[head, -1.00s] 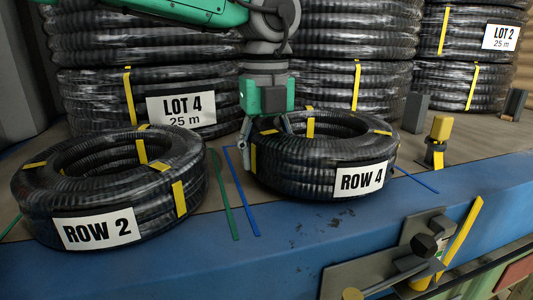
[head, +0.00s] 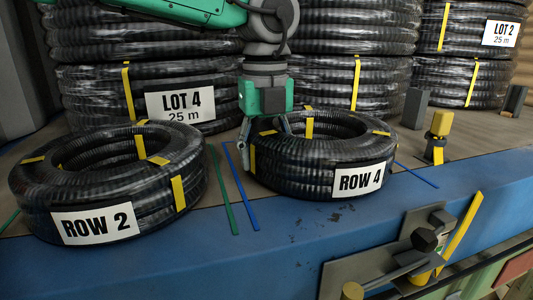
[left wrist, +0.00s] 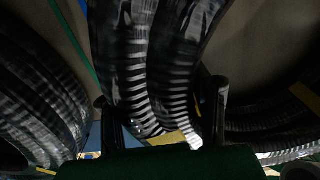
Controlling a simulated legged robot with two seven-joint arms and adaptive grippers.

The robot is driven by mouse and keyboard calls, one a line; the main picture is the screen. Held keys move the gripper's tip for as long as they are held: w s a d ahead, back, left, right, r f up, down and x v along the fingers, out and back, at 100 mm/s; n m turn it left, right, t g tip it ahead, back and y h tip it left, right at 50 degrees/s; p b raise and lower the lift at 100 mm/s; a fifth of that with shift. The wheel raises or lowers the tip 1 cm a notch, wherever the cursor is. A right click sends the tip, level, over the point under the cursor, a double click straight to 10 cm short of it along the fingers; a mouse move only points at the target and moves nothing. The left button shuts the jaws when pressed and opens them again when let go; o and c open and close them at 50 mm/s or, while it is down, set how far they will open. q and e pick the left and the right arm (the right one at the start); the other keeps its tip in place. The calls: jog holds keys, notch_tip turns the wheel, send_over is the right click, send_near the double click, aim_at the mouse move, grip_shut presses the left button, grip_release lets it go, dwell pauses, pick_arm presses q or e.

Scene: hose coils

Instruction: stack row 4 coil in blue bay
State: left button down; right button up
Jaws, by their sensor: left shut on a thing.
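The row 4 coil (head: 320,185) is a black ribbed hose ring with yellow straps and a white "ROW 4" label. It lies flat between the blue lines (head: 241,187) marking a bay on the deck. My left gripper (head: 266,140) comes down from above and is shut on the coil's left side wall, one finger outside and one in the hole. The left wrist view shows the hose (left wrist: 165,75) between the two fingers (left wrist: 160,120). Whether the coil's underside touches the deck, I cannot tell. My right gripper is not in view.
The row 2 coil (head: 110,195) lies to the left, beyond a green line (head: 222,190). Tall coil stacks labelled LOT 4 (head: 180,106) and LOT 2 (head: 500,35) stand behind. A yellow-topped post (head: 441,124) is at right. A latch (head: 430,240) is on the blue front edge (head: 290,250).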

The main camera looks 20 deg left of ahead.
aim_at(265, 129)
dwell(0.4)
pick_arm(q)
jog(key=c, duration=0.7)
grip_release()
jog(key=shift+s+f, duration=0.1)
jog(key=shift+f, duration=0.1)
jog(key=shift+r, duration=0.15)
jog(key=shift+r+p, duration=1.3)
jog(key=shift+r, duration=2.65)
